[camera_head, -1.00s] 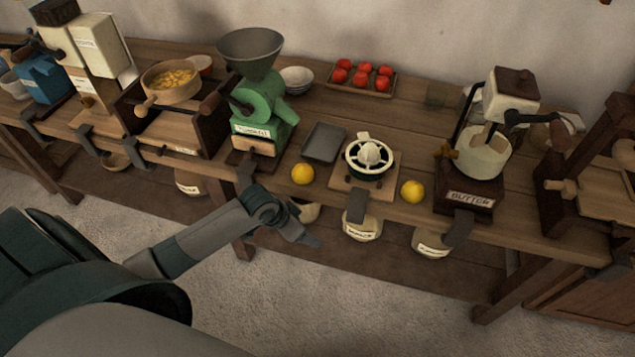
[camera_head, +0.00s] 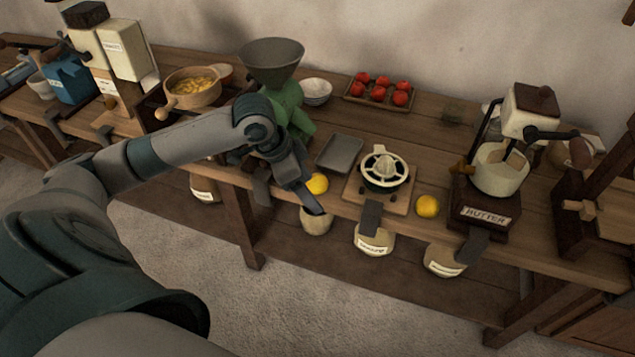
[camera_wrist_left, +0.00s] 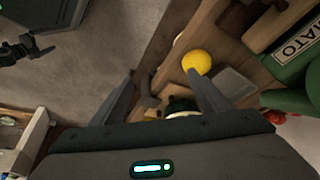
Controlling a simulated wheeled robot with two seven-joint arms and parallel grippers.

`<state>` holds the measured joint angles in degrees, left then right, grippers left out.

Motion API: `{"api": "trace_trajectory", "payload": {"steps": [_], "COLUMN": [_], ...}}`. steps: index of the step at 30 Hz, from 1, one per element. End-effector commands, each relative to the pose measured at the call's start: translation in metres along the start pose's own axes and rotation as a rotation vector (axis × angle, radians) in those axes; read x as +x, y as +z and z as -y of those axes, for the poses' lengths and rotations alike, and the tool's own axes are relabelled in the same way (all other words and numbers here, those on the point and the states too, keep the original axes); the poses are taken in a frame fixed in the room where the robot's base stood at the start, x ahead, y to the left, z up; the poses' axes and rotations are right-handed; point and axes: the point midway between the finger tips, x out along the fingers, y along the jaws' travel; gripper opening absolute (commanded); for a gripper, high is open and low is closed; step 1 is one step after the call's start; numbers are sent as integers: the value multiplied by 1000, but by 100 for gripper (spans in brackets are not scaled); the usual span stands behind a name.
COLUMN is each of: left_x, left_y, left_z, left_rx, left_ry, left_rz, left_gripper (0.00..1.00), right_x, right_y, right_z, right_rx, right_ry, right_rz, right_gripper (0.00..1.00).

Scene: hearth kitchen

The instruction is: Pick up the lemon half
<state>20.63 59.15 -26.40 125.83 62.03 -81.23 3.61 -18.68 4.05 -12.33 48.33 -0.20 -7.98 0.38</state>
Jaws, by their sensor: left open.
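One yellow lemon half (camera_head: 317,184) lies near the front edge of the wooden counter, left of the citrus juicer (camera_head: 384,170). A second yellow lemon half (camera_head: 428,206) lies right of the juicer. My left gripper (camera_head: 309,195) is open and empty, beside the left lemon half and partly in front of it. In the left wrist view, that lemon half (camera_wrist_left: 196,62) shows beyond the tip of the right-hand finger, not between the fingers. My right gripper is not in view.
A green grinder (camera_head: 290,105) with a grey hopper stands close behind my left gripper. A grey tray (camera_head: 340,153) lies behind the left lemon half. A butter churn (camera_head: 497,170) stands at the right. Jars sit on the shelf below. A tomato tray (camera_head: 378,92) is at the back.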

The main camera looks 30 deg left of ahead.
Motion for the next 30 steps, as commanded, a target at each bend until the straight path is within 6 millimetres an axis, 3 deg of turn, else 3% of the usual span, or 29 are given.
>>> {"api": "trace_trajectory", "payload": {"steps": [1, 6, 12, 24, 30], "left_x": [-19, -70, -101, -104, -92], "left_y": [-2, -3, -3, -3, -3], "left_z": [19, 54, 71, 72, 72], "left_rx": [-10, -62, -104, -109, -109], "left_ry": [-16, -23, -24, -22, -21], "left_rz": [6, 17, 14, 14, 14], "left_gripper": [70, 70, 70, 70, 70], "right_x": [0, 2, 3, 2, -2], "right_y": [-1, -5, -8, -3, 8], "right_z": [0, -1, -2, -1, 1], "right_rx": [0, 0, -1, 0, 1], "right_ry": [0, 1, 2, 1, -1], "right_rz": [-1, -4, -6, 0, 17], "right_gripper": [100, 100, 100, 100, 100]}}
